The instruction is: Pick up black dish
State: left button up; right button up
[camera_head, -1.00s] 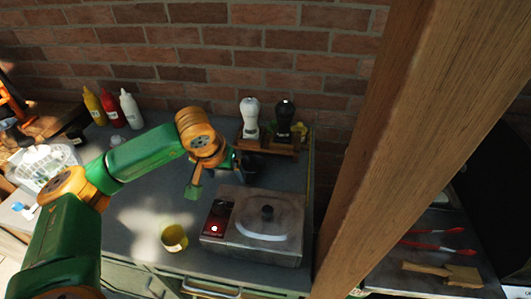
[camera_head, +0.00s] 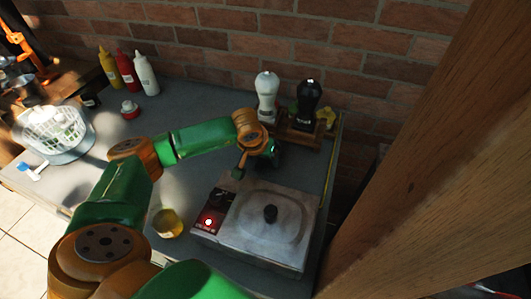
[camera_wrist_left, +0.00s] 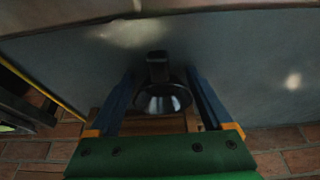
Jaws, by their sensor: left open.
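In the left wrist view the black dish (camera_wrist_left: 163,99) is a small glossy dark bowl with a dark block-like part at its upper edge. It stands on the grey table top, between the two blue fingers of my left gripper (camera_wrist_left: 160,82). The fingers are open, one on each side of it, with a gap showing at each side. In the head view my left gripper (camera_head: 266,154) is low over the table in front of the wooden bottle rack, and the dish is mostly hidden there. My right gripper is not in view.
A grill box with a lid (camera_head: 268,217) stands just in front of my left gripper. A wooden rack (camera_head: 302,137) holds a white bottle (camera_head: 266,97) and a black bottle (camera_head: 307,104). A yellow cup (camera_head: 167,223) is to the left. A thick wooden post (camera_head: 420,170) blocks the right.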

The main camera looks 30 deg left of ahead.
pick_arm(q)
jog(key=shift+s+r, duration=0.15)
jog(key=shift+s, duration=0.05)
jog(key=c, duration=0.9)
grip_shut()
